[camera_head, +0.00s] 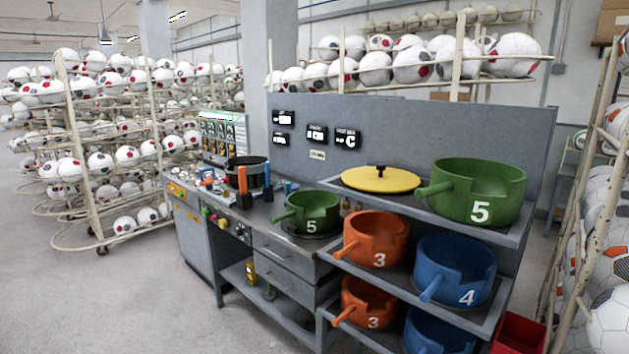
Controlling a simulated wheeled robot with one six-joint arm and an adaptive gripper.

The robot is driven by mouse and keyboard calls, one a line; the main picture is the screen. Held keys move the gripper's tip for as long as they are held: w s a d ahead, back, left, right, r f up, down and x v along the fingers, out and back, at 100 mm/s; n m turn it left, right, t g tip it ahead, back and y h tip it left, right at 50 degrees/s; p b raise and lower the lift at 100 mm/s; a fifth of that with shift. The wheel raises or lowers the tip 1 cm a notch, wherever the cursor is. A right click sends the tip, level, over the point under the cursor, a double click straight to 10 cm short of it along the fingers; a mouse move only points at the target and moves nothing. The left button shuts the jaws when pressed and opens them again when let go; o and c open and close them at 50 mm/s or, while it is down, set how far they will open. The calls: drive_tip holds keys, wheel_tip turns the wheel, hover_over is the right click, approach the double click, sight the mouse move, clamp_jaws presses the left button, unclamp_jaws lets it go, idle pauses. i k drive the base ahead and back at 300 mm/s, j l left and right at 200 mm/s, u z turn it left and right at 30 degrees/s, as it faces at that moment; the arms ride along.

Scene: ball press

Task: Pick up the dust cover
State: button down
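A round yellow lid with a dark knob on top (381,180), which looks like the dust cover, lies flat on the top shelf at the right end of the grey workbench. A green pot marked 5 (480,192) stands just to its right on the same shelf, and its handle points toward the lid. Nothing covers the lid's knob. My gripper is not in view.
Orange pots marked 3 (376,238) and a blue pot marked 4 (456,270) sit on the shelves below. A smaller green pot (313,211) stands on the bench (262,215). Ball racks stand left and right. The floor (110,300) at front left is clear.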

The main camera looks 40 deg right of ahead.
sight(379, 178)
drive_tip(key=i+j, duration=0.2)
drive_tip(key=i, duration=0.15)
drive_tip(key=i+j, duration=0.25)
drive_tip(key=i, duration=0.15)
drive_tip(key=i+j+z, duration=0.3)
drive_tip(key=i+j, duration=0.2)
drive_tip(key=i+j+z, duration=0.25)
drive_tip(key=i+j, duration=0.4)
